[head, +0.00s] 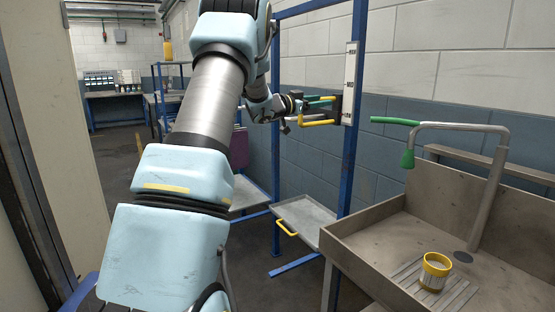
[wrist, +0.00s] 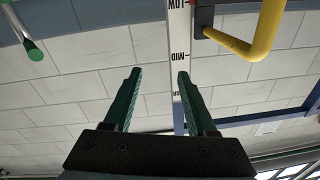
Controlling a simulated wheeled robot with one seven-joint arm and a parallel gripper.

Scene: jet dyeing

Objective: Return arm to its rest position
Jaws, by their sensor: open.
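My gripper (head: 318,103) is at the end of my outstretched arm, in front of the blue post with the white scale strip (head: 350,82). In the wrist view my gripper (wrist: 159,74) shows two green fingers standing apart, with nothing held between them. A yellow bent handle (head: 318,122) on a black block is close by the fingers in the head view. In the wrist view the yellow handle (wrist: 262,38) is at the upper right, apart from the fingers. The scale strip (wrist: 180,52) with LOW and MID marks lies behind the right finger.
A steel sink (head: 385,248) at the right holds a yellow-rimmed cup (head: 434,272). A grey tray (head: 305,215) with a yellow handle is below the post. Open floor (head: 122,170) lies at the left.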

